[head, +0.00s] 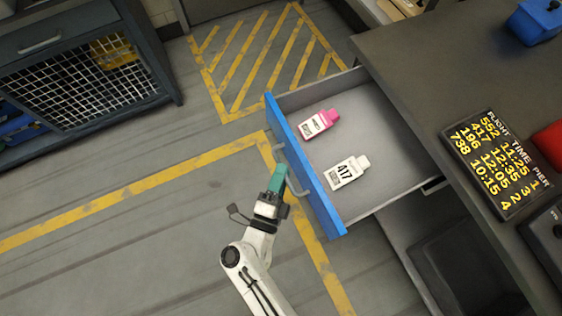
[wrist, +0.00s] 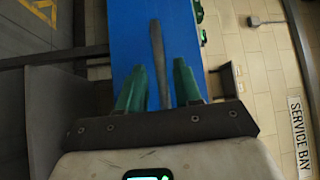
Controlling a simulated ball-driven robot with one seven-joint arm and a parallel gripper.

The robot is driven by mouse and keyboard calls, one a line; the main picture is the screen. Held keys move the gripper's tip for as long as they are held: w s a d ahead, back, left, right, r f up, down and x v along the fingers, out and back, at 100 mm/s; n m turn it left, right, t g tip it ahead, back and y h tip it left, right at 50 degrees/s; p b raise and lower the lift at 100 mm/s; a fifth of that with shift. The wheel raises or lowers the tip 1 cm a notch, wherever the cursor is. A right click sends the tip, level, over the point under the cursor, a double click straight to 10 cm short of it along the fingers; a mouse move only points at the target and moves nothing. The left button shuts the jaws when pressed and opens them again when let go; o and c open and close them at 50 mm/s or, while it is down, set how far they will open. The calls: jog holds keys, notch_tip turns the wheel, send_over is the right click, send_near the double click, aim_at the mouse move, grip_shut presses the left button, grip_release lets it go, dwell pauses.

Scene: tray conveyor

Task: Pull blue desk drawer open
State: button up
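The blue-fronted desk drawer (head: 311,180) stands pulled well out of the grey desk in the head view; its blue front (wrist: 178,30) fills the middle of the wrist view. Its grey bar handle (head: 300,190) shows on the blue front. My gripper (head: 280,170) is at the handle. In the wrist view its two green fingers (wrist: 160,72) are spread apart, with the dark handle bar (wrist: 157,60) between them and gaps on both sides. Inside the drawer lie a pink-and-white bottle (head: 318,123) and a white bottle labelled 417 (head: 347,171).
On the desk top (head: 440,75) are a flight-time board (head: 493,163), a blue box (head: 536,22) and a red object (head: 550,142). A mesh-fronted cabinet (head: 80,70) stands at the upper left. The floor (head: 120,240) left of the drawer is clear.

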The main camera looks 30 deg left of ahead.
jog(key=shift+o, duration=0.2)
jog(key=s+d+f+b, duration=0.1)
jog(key=s, duration=0.9)
jog(key=shift+s+d+f+b, duration=0.15)
jog(key=shift+s+d+b, duration=0.1)
jog(key=shift+s+b, duration=0.05)
